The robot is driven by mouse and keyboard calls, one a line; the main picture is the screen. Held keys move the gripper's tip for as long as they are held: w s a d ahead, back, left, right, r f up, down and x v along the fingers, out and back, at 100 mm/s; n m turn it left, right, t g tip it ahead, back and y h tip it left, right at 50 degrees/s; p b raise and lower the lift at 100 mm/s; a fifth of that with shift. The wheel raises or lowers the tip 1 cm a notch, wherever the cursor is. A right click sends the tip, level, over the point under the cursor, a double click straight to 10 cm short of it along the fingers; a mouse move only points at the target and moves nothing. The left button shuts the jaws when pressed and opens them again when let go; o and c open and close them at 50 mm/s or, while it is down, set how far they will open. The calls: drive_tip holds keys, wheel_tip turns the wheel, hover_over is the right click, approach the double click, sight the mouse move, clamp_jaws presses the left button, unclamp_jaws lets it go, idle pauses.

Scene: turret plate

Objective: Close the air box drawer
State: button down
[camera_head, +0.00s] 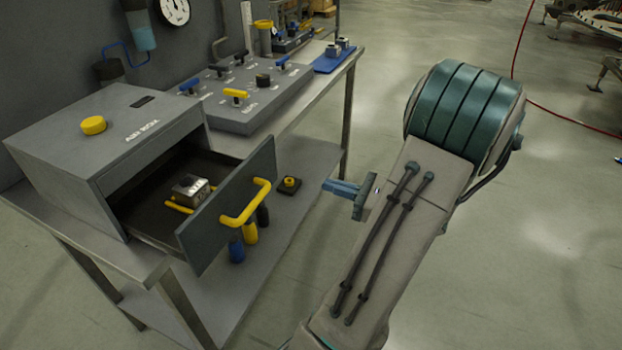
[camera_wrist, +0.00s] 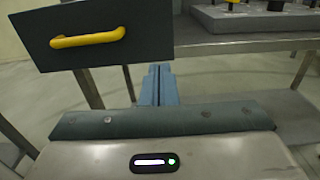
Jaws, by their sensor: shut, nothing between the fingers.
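The grey air box (camera_head: 100,150) stands at the near left end of the workbench, with a yellow knob on top. Its drawer (camera_head: 228,210) is pulled well out. A yellow handle (camera_head: 247,205) is on the drawer front, and a metal block (camera_head: 190,189) lies inside. In the wrist view the drawer front (camera_wrist: 140,25) and its handle (camera_wrist: 88,38) are at the upper left. My gripper (camera_head: 328,185) is shut and empty, to the right of the handle and apart from it. Its blue fingers (camera_wrist: 158,75) are together in the wrist view, below and right of the handle.
A grey panel (camera_head: 243,115) with coloured handles sits behind the air box on the bench. A blue tray (camera_head: 333,60) is farther back. The lower shelf (camera_head: 300,195) holds blue, yellow and dark items. The floor right of the bench is mostly clear.

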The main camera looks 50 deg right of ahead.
sight(271, 168)
drive_tip(key=x, duration=1.3)
